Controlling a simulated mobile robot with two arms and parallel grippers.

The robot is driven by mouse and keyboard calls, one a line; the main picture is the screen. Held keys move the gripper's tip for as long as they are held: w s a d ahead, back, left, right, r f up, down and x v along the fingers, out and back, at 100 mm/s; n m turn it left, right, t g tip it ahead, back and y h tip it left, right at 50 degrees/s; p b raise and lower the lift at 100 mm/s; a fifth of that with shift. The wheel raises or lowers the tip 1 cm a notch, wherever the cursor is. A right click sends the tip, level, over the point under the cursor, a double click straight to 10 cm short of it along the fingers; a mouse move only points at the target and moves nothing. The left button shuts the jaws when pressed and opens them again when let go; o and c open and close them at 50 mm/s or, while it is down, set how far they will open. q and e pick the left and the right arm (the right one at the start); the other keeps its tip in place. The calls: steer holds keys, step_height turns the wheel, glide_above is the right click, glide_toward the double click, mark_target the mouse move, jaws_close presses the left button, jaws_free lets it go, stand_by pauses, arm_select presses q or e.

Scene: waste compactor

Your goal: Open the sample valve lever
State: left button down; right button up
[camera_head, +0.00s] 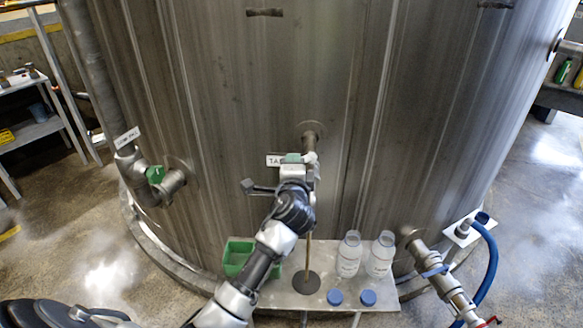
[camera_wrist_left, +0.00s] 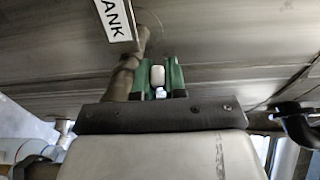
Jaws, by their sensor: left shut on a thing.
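The sample valve (camera_head: 310,140) sticks out from the front of the large steel tank, beside a white tag whose text is partly hidden. That gripper is shut on the lever, with my arm reaching up from below and hiding much of the valve. In the left wrist view, green parts (camera_wrist_left: 177,75) show on both sides of a small white piece, just beyond the dark edge of my gripper. The lever's exact angle is hard to tell. My right gripper is not in view.
A metal shelf (camera_head: 375,299) below holds a green bin (camera_head: 238,250), two clear bottles (camera_head: 349,255) and two blue caps (camera_head: 368,297). Another green-handled valve (camera_head: 156,175) is at left. A pipe (camera_head: 437,272) and blue hose (camera_head: 491,262) are at right.

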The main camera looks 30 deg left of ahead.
arm_select(q)
steer(key=shift+d+y, duration=0.1)
steer(key=shift+y, duration=0.2)
steer(key=c, duration=1.2)
jaws_free()
steer(key=shift+b+v, duration=1.25)
steer(key=shift+v, duration=4.15)
steer(key=shift+c, duration=0.2)
